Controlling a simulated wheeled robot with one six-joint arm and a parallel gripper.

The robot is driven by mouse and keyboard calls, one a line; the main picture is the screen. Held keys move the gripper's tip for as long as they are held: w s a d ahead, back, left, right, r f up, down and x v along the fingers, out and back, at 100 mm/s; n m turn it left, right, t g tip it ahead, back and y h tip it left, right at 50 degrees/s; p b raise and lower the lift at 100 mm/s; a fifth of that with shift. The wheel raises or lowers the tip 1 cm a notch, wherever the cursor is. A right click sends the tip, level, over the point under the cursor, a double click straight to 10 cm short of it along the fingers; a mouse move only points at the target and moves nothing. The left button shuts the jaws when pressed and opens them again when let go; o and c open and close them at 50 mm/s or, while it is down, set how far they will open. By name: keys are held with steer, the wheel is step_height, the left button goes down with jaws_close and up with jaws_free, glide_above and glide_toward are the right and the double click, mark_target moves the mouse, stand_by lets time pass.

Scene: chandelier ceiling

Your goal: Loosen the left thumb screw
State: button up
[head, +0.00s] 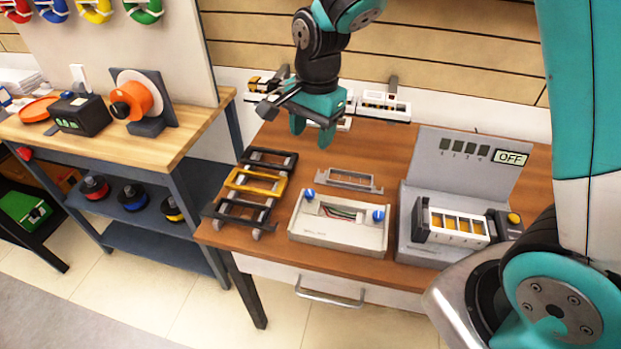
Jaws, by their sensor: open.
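A light grey housing (339,239) with an open recess showing coloured wires sits on the front of the brown table. The left thumb screw (309,195) is a blue knob at the housing's left end. A matching blue thumb screw (378,215) is at its right end. My gripper (312,138) has teal fingers pointing down, open and apart from the housing. It hangs over the back part of the table, above and behind the left screw. Nothing shows between the fingers.
A grey frame (350,179) lies just behind the housing. Black and yellow frames (256,182) stand to its left. A grey test station (473,157) reading OFF stands to the right. White modules (384,104) sit at the back. Bare tabletop (375,150) lies behind the grey frame.

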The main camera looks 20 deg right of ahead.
mark_target(310, 192)
steer(key=w+f+p, duration=0.1)
steer(key=f, duration=0.5)
steer(key=f+m+p, duration=0.1)
steer(key=f, duration=0.5)
steer(key=w+f+m+p, duration=0.1)
steer(key=f, duration=0.6)
steer(key=shift+w+d, duration=0.3)
steer(key=c, duration=0.9)
steer(key=shift+c, duration=0.2)
